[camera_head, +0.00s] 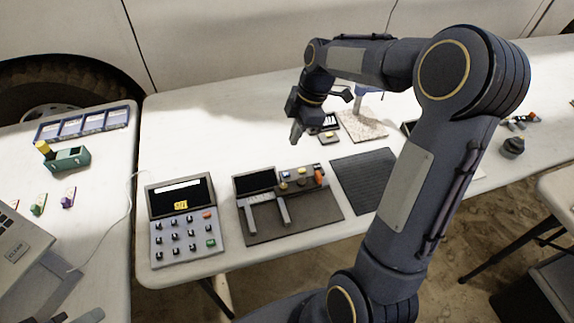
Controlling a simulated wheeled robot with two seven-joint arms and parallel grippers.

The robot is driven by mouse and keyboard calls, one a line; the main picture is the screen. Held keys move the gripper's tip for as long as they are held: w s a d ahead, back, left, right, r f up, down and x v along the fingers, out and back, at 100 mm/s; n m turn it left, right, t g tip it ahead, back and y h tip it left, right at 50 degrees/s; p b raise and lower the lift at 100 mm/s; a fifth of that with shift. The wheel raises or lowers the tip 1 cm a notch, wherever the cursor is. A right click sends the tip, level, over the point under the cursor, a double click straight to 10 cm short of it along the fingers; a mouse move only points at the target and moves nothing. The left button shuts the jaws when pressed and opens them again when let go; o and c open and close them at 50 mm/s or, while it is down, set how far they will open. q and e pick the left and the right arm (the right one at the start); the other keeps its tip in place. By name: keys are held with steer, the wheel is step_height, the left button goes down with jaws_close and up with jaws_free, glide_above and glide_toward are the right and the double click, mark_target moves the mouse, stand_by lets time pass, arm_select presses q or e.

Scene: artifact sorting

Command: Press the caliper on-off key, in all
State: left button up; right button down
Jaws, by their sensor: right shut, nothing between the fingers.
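The caliper (256,199) lies on a dark mat on the middle table, with a black screen at its left end. Two grey jaws point toward the front edge. Small yellowish keys (284,186) and an orange part (319,178) sit along its right half; which key is the on-off key is too small to read. My right gripper (296,136) is shut and empty, pointing down above the table, behind and apart from the caliper. My left gripper is not clearly in view.
A keypad device (181,246) stands left of the caliper. A black ribbed mat (365,178) lies to its right, partly behind my right arm. A speckled plate (361,125) is farther back.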

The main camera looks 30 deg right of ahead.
mark_target(284, 174)
steer(key=x, duration=0.7)
steer(key=d+x, duration=0.1)
steer(key=x, duration=0.3)
steer(key=shift+s+f, duration=0.15)
steer(key=shift+f, duration=0.35)
